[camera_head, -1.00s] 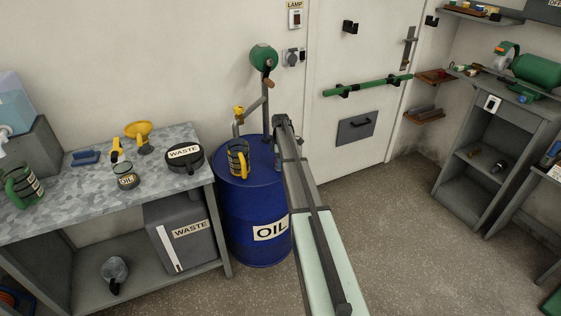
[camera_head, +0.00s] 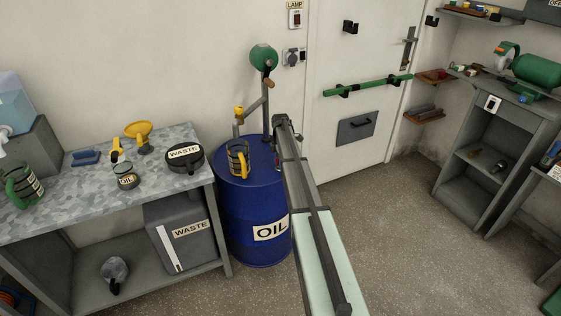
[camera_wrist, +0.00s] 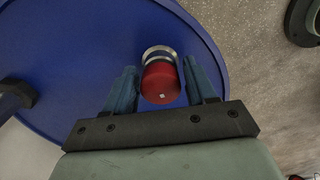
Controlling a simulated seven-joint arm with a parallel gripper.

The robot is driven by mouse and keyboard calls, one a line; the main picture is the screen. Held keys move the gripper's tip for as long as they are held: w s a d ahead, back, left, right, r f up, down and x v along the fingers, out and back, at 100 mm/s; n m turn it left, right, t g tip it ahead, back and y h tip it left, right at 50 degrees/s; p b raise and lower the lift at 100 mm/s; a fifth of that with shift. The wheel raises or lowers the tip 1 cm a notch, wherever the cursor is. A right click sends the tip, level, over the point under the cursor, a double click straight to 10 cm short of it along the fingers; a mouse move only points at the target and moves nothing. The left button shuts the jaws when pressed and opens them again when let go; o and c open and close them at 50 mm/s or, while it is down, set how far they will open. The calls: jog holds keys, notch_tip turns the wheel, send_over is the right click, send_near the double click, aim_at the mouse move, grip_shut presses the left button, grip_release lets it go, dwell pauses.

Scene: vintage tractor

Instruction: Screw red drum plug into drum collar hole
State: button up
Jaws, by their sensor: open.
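The red drum plug (camera_wrist: 161,83) shows in the wrist view between my gripper's fingers. The pale metal drum collar (camera_wrist: 158,51) shows as a ring just beyond it, partly covered by the plug. They overlap in this view, and I cannot tell how deep the plug sits in the collar hole. My gripper (camera_wrist: 160,70) is open, with one blue-grey finger on each side of the plug and a gap visible at each side. The blue oil drum (camera_head: 248,208) stands under my arm in the head view.
A hand-crank pump with a green wheel (camera_head: 263,58) rises at the back of the drum. A yellow-handled measuring jug (camera_head: 238,158) stands on the drum top. A workbench (camera_head: 95,205) is at left.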

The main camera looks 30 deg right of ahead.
dwell(0.3)
jog(key=shift+n, duration=1)
jog(key=shift+n, duration=0.8)
jog(key=shift+n, duration=0.9)
jog(key=shift+n, duration=0.9)
